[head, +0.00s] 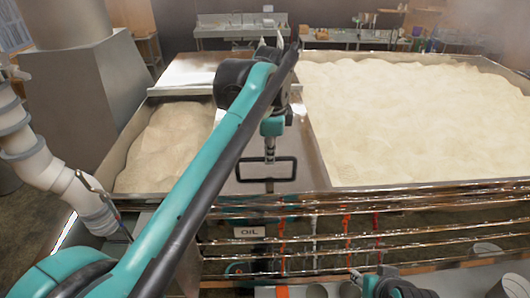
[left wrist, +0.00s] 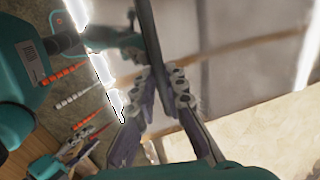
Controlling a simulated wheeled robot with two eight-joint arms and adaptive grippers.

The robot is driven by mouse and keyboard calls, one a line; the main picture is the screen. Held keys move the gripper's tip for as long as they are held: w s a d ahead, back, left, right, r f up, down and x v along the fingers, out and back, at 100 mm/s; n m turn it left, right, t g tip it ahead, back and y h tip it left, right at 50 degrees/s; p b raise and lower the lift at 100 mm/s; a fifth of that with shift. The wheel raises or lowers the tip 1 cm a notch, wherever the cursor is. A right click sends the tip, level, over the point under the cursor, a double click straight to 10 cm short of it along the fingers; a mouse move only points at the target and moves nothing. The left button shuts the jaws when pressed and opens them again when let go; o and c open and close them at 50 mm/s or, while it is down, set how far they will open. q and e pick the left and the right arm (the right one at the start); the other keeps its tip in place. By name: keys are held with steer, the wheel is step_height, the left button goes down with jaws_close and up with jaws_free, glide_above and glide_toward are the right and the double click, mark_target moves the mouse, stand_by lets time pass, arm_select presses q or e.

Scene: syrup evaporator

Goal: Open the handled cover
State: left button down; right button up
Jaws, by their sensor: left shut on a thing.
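The handled cover (head: 308,160) is a smooth metal panel between the two foam-filled pans, partly hidden behind my left arm. Its black rectangular handle (head: 281,180) stands out over the panel's front part. My left gripper (head: 269,156) hangs down over the handle with its fingers at the upper bar. In the left wrist view, the gripper (left wrist: 162,82) is shut on the dark bar of the handle (left wrist: 150,42). I cannot tell whether the cover is raised. A dark and teal part of my right arm shows at the bottom edge of the head view; its jaws are unclear.
A wide pan (head: 420,115) of pale foam lies to the right and a narrower one (head: 165,145) to the left. Shiny rails and a plate marked OIL (head: 249,232) line the front. A sink bench (head: 240,32) stands at the back.

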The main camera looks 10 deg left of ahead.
arm_select(q)
steer(key=shift+s+f, duration=0.1)
steer(key=c, duration=1.6)
jaws_free()
steer(key=r, duration=0.4)
steer(key=s+r, duration=0.1)
steer(key=r, duration=0.3)
steer(key=s+r, duration=0.1)
steer(key=r, duration=0.2)
steer(key=shift+d+r, duration=0.3)
steer(key=shift+r, duration=0.1)
